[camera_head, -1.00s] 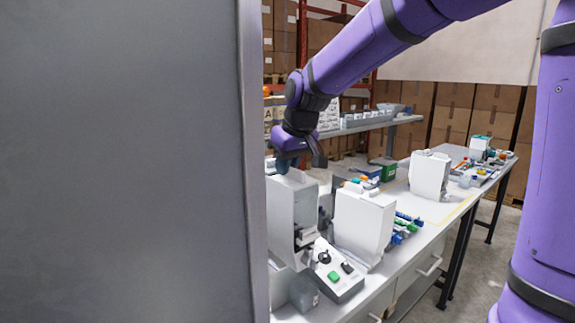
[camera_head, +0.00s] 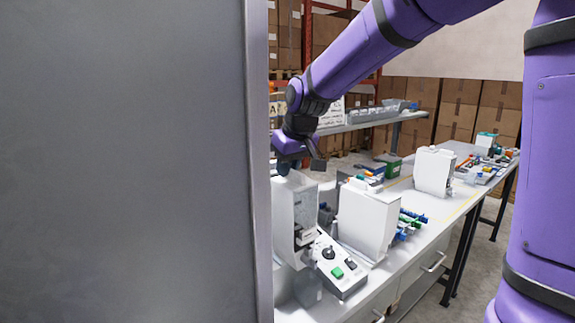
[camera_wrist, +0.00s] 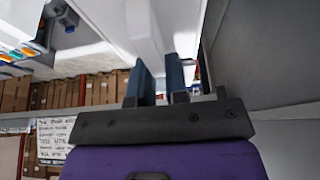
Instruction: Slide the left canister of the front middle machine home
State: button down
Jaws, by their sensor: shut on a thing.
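A tall white canister (camera_head: 294,207) stands at the left of the front machine, beside the grey panel's edge. My gripper (camera_head: 289,166) is at its top. In the wrist view my gripper (camera_wrist: 161,82) has its two blue-grey fingers close together, shut on a narrow white part of the canister (camera_wrist: 143,30). The contact itself is partly hidden by the fingers. A second white canister (camera_head: 367,220) stands upright to the right, apart from my gripper. A sloped control box (camera_head: 341,270) with a green button and black knobs sits in front. I cannot tell how far the left canister is seated.
A large grey panel (camera_head: 130,160) blocks the left of the head view. Another white machine (camera_head: 434,170) stands farther along the table (camera_head: 440,206). Small coloured parts and a green box (camera_head: 389,166) lie behind. A shelf with grey bins (camera_head: 375,115) runs at the back.

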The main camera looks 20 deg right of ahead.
jog(key=shift+f, duration=0.3)
jog(key=c, duration=1.1)
grip_release()
jog(key=shift+o, duration=0.2)
jog(key=v, duration=1)
jog(key=shift+s+r, duration=0.15)
jog(key=shift+r, duration=0.25)
